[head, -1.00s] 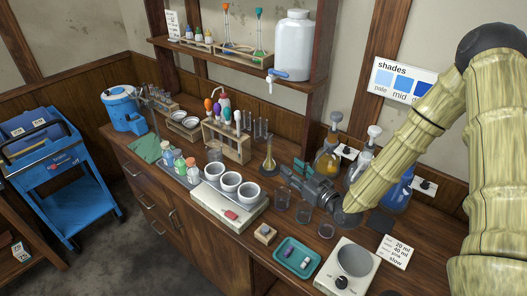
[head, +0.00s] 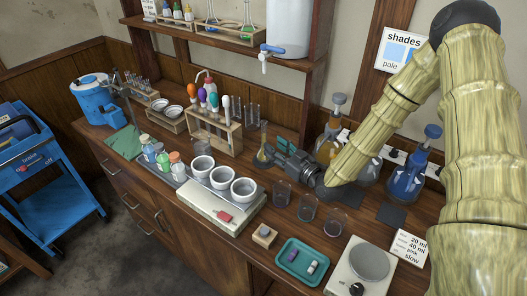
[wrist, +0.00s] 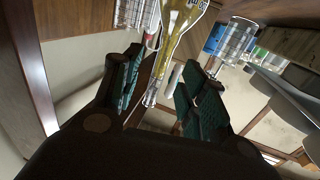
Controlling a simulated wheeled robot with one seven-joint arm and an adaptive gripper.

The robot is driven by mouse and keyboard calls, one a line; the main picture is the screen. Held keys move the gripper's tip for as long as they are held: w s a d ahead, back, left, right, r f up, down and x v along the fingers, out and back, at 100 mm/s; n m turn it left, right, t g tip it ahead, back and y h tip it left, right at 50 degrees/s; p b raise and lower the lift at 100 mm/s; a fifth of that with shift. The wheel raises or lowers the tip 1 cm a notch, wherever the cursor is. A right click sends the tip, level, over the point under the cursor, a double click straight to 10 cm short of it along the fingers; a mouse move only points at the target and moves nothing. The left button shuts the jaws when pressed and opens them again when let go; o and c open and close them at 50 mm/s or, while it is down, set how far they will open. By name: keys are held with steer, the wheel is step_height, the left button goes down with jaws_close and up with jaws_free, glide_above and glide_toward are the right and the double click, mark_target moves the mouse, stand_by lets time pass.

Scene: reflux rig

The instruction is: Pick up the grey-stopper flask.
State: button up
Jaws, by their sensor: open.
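Large stoppered flasks, amber (head: 326,148) and blue (head: 407,181), stand behind and right. A wooden rack (head: 214,135) is close on the left. White cups (head: 222,177) stand front left; a green tray (head: 301,262) lies in front.

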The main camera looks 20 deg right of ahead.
mark_target(264, 140)
steer(key=shift+p+x, duration=0.95)
steer(key=shift+x, duration=2.05)
jaws_close()
